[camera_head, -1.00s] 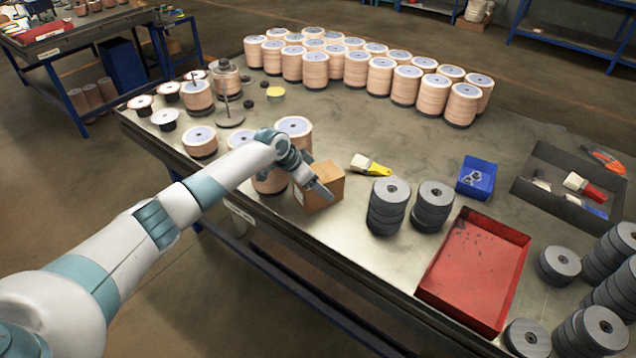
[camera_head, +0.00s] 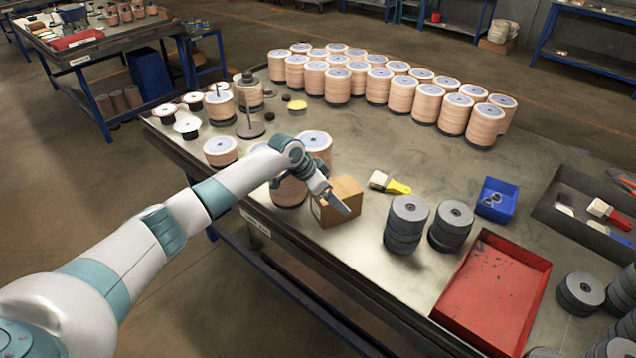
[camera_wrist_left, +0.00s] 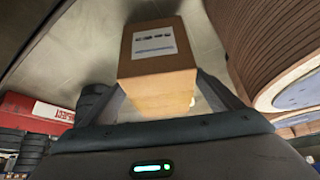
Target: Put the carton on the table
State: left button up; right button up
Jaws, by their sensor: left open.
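The brown cardboard carton (camera_head: 343,196) rests on the metal table (camera_head: 420,160) near its front edge, just left of the grey disc stacks. My left gripper (camera_head: 338,203) is at the carton from the left and covers part of it. In the left wrist view the carton (camera_wrist_left: 158,58) shows a white label and sits between the two spread fingers (camera_wrist_left: 160,105). The gripper is open; whether a finger touches the carton cannot be told. My right gripper is in no view.
Copper-coloured disc stacks (camera_head: 316,143) stand close behind the carton, with a long row at the back. Grey disc stacks (camera_head: 405,222), a yellow-handled brush (camera_head: 388,182), a red tray (camera_head: 495,290) and a blue bin (camera_head: 496,199) lie to the right. The table's middle is clear.

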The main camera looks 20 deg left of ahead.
pick_arm(q)
jog(key=b+v, duration=0.2)
jog(key=v, duration=0.7)
jog(key=shift+s+r, duration=0.15)
jog(key=shift+r, duration=0.1)
